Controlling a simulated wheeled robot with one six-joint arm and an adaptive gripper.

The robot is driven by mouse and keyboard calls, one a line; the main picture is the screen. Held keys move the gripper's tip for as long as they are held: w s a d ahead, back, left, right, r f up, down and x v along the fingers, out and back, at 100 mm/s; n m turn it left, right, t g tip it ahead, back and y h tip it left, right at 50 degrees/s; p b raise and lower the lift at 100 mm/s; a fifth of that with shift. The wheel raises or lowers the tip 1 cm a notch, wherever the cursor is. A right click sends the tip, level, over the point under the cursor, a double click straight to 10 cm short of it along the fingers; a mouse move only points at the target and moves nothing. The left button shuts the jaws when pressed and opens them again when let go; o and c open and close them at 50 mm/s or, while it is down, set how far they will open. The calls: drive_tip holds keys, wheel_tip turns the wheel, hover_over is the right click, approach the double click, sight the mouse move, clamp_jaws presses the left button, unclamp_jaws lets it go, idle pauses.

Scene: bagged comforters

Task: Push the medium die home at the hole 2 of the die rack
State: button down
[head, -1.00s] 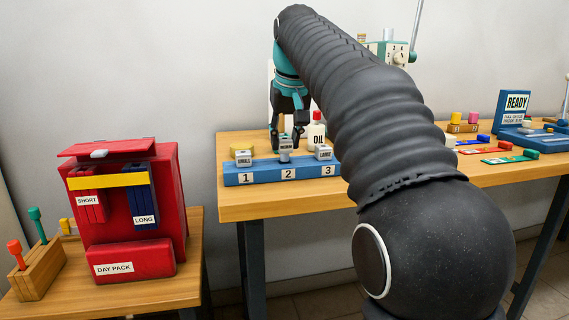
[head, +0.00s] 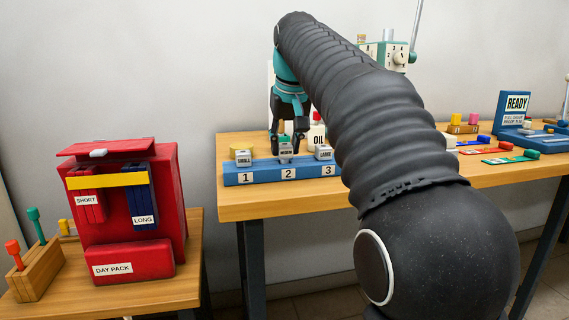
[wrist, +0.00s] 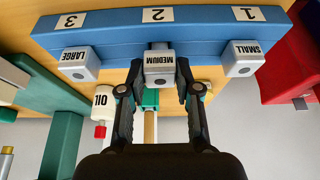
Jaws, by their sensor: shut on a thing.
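The blue die rack (head: 258,178) stands on the wooden table with holes numbered 1, 2 and 3. The grey medium die (head: 286,151) sits at hole 2, upright, its label facing out. In the wrist view the medium die (wrist: 159,68) stands between my fingers, against the rack's edge by the 2 label. My gripper (head: 288,144) is shut on it from above; in the wrist view a finger of my gripper (wrist: 160,80) lies on each side. The small die (head: 243,158) is at hole 1 and the large die (head: 324,153) at hole 3. The die's lower end is hidden.
An oil bottle (head: 317,134) stands close behind the rack near hole 3. A red day pack (head: 130,210) and a wooden holder (head: 38,270) are on the lower left table. A blue READY stand (head: 512,108) is far right. Bare table lies before the rack.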

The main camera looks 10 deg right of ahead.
drive_tip(key=shift+f+b, duration=0.3)
drive_tip(key=shift+f, duration=0.2)
idle(0.3)
drive_tip(key=shift+c, duration=0.5)
unclamp_jaws()
drive_tip(key=shift+r, duration=0.2)
idle(0.4)
drive_tip(key=p+v, duration=0.5)
drive_tip(key=v, duration=0.1)
drive_tip(key=shift+w+r, duration=0.2)
drive_tip(key=shift+r, duration=0.2)
idle(0.7)
